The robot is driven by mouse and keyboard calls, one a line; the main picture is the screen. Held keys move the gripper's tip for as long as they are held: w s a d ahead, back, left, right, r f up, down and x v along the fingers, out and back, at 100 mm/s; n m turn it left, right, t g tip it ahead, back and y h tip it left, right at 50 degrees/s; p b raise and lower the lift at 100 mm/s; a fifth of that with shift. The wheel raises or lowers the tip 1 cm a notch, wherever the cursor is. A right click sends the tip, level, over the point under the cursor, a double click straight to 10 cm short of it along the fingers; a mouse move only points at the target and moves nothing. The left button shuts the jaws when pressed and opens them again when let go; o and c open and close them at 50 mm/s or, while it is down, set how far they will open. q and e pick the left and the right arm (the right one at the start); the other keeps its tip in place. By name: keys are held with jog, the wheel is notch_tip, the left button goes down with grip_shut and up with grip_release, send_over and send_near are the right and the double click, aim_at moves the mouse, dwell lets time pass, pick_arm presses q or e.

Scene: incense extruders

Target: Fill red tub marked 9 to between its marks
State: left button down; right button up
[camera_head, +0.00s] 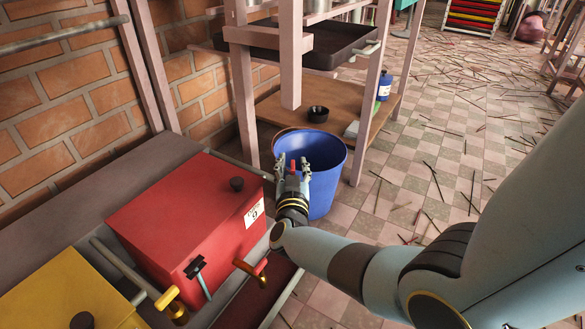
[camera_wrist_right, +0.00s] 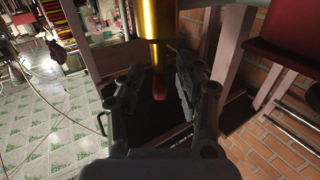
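The red tub (camera_head: 180,215) is a closed box with a dark knob on its lid and a white label reading 9. Its fill marks and inside are not visible. My right gripper (camera_head: 293,165) is just beyond the tub's right corner, in front of a blue bucket (camera_head: 340,172). In the right wrist view its two fingers (camera_wrist_right: 157,95) stand apart. A brass stem with a red tip (camera_wrist_right: 158,88) hangs from a brass cylinder (camera_wrist_right: 157,20) and shows between them; I cannot tell whether they touch it. My left gripper is out of view.
A yellow tub (camera_head: 65,295) stands at lower left. A shelf rack with a dark tray (camera_head: 335,45) stands behind. Sticks litter the open floor at right.

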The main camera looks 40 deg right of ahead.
grip_shut()
